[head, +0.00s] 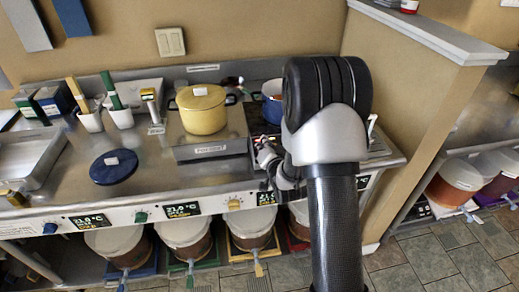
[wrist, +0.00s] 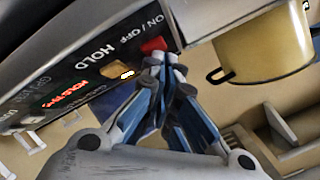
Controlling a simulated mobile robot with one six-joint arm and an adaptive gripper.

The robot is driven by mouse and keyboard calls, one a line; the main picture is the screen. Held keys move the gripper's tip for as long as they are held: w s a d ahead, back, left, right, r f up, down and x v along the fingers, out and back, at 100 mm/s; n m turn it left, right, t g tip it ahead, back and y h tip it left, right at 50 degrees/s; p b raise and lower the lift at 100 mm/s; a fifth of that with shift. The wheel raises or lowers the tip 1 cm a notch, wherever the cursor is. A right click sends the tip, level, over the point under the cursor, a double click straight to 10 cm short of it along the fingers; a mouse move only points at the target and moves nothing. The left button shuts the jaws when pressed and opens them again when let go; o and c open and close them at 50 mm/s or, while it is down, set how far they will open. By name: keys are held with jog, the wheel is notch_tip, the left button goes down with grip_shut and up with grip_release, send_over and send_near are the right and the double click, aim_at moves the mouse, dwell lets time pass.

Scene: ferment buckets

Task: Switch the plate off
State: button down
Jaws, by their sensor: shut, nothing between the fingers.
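In the head view my gripper (head: 266,158) is low in front of the dark plate at the counter's right end.
A yellow pot (head: 202,112) stands on a steel unit (head: 210,148) left of my gripper; it also shows in the wrist view (wrist: 262,55). A dark blue lid (head: 114,167) lies further left. A tan partition wall (head: 400,100) closes the right side. Lidded buckets (head: 184,232) stand below.

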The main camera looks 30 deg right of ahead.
jog(key=shift+r, duration=0.1)
dwell(0.3)
jog(key=shift+s+a+r, duration=0.1)
jog(key=shift+s+r, duration=0.3)
jog(key=shift+r, duration=0.2)
jog(key=shift+s+a+r+p, duration=0.15)
jog(key=shift+s+r+p, duration=0.35)
jog(key=shift+r, duration=0.35)
jog(key=shift+s+a+r+p, duration=0.1)
jog(key=shift+s+r+p, duration=0.35)
jog(key=shift+r+p, duration=0.35)
jog(key=shift+s+a+r+p, duration=0.15)
jog(key=shift+s+r+p, duration=0.3)
jog(key=shift+r, duration=0.5)
